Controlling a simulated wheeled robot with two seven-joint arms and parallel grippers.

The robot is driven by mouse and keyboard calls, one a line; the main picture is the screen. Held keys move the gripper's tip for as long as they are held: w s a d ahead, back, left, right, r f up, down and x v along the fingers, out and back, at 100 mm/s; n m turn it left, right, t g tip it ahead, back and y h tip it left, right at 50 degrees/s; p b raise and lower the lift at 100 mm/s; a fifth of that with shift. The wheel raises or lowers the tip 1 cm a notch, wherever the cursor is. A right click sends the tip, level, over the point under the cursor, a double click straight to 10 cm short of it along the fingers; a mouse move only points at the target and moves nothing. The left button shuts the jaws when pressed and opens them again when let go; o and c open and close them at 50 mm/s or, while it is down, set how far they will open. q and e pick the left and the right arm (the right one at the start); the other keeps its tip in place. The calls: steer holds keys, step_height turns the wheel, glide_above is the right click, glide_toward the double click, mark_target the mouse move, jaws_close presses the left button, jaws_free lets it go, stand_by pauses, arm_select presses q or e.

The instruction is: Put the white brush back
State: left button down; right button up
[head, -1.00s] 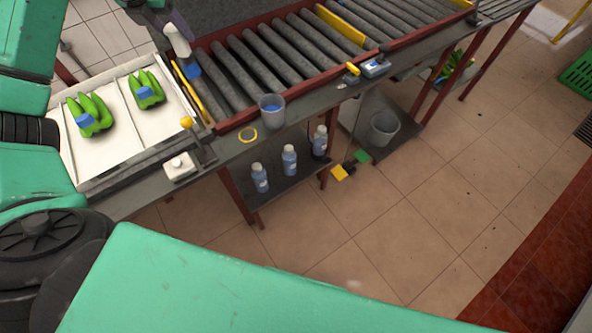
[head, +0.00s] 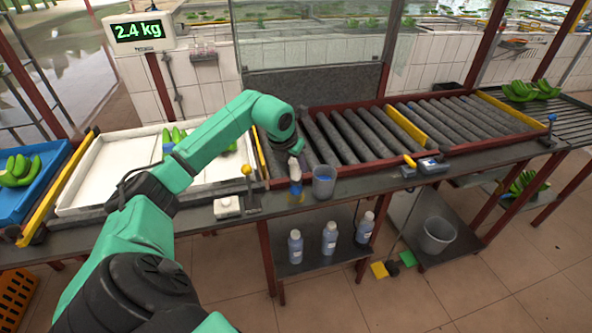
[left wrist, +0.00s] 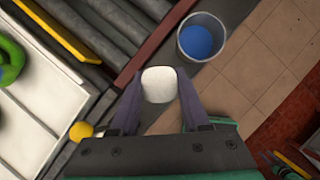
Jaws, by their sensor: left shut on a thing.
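My left gripper (head: 295,155) is shut on the white brush (head: 294,168). In the left wrist view the white end of the brush (left wrist: 159,84) shows between the two fingers. A grey cup with blue inside (head: 323,184) stands close to the right of the brush, apart from it; it also shows in the left wrist view (left wrist: 203,40). My right gripper is not in view.
A yellow-knobbed lever (head: 247,171) and a white button box (head: 227,207) are left of the brush. The roller conveyor (head: 345,135) lies behind. A white tray (head: 120,165) holds green bananas (head: 178,138). Several bottles (head: 329,240) stand on the shelf below.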

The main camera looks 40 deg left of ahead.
mark_target(295, 171)
arm_select(q)
steer(key=f, duration=0.3)
steer(key=shift+w+a, duration=0.1)
steer(key=shift+a, duration=0.1)
steer(key=shift+r, duration=0.1)
steer(key=shift+d, duration=0.1)
steer(key=c, duration=0.8)
jaws_free()
steer(key=shift+f, duration=0.2)
steer(key=o, duration=0.4)
